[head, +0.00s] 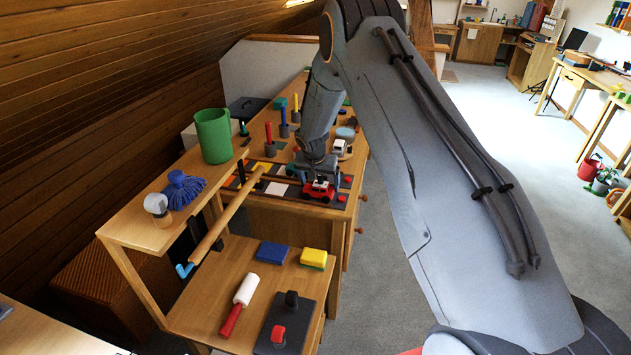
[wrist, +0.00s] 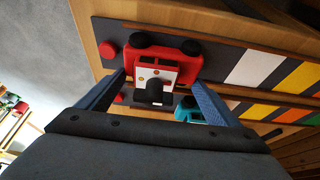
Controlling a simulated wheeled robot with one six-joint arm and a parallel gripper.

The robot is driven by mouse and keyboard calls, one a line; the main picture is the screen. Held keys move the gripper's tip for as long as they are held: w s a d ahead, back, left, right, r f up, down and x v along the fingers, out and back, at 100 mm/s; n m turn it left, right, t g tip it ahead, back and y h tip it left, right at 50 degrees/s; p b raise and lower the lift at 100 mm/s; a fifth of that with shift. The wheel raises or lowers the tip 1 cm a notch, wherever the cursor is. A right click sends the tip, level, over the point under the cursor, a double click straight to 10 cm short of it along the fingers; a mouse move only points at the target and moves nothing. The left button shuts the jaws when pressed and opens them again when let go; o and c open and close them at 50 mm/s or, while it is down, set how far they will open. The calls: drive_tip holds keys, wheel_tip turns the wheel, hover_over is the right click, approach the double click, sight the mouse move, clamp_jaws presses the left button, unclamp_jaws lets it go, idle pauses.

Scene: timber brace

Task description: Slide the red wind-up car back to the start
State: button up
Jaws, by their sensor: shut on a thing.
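The red wind-up car (head: 319,189) stands on a dark track board (head: 292,200) near its right end. In the wrist view the red car (wrist: 165,52) shows its dark wheels and a white panel with a dark knob (wrist: 155,91). My gripper (wrist: 158,78) has its two fingers on either side of the car, closed on it. In the head view my gripper (head: 318,170) reaches down over the car from above. A teal car (wrist: 190,110) sits in the neighbouring lane, partly hidden by a finger. White, yellow and orange stripes (wrist: 256,68) cross the lanes.
Red round pegs (wrist: 108,49) mark the lane ends.

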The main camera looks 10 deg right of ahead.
sight(321, 175)
drive_tip(key=shift+s+d, duration=0.15)
drive_tip(key=shift+d, duration=0.2)
drive_tip(key=o, duration=1.4)
drive_tip(key=shift+d, duration=0.1)
drive_tip(key=shift+s+r, duration=0.1)
drive_tip(key=b+v, duration=0.2)
drive_tip(key=v, duration=0.3)
drive_tip(key=shift+s+r, duration=0.1)
drive_tip(key=shift+r, duration=0.3)
drive_tip(key=shift+v, duration=0.95)
drive_tip(key=shift+s, duration=0.1)
